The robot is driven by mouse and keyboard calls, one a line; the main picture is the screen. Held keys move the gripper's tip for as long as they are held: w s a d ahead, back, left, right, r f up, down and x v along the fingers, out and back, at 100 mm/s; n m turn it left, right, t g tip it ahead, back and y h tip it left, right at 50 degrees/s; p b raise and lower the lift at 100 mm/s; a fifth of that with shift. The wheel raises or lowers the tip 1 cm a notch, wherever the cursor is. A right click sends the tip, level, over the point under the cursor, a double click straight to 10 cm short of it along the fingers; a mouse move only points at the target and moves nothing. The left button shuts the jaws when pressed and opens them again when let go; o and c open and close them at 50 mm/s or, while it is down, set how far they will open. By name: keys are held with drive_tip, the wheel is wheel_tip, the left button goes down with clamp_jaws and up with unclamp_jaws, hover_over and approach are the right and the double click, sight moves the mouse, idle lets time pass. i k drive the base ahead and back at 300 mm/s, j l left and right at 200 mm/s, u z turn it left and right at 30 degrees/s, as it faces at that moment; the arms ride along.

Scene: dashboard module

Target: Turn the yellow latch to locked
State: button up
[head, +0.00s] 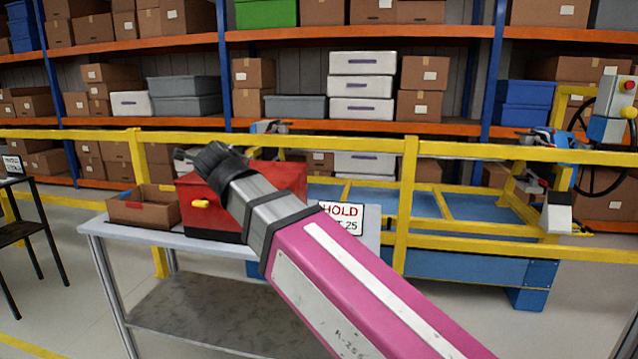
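A red box-shaped module (290,178) with a dark base stands on the grey table. The yellow latch (201,204) sticks out low on the left part of its front face and points to the left, roughly level. My pink and grey arm reaches in from the lower right, across the front of the module. My gripper (183,155) is at the arm's far end, above the module's left top edge and up from the latch. It is small and partly hidden by the dark wrist, so its opening does not show. The latch is in plain view and apart from my gripper.
An open cardboard box (143,208) sits left of the module on the table (120,234). A sign reading HOLD (343,215) stands at the table's right, partly behind my arm. A yellow railing (480,153) runs behind. A dark stand (20,232) is at far left.

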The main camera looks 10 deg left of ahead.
sight(203, 202)
drive_tip(key=k+l, duration=0.25)
drive_tip(key=k, duration=0.2)
drive_tip(key=k+l, duration=0.25)
drive_tip(key=k, duration=0.25)
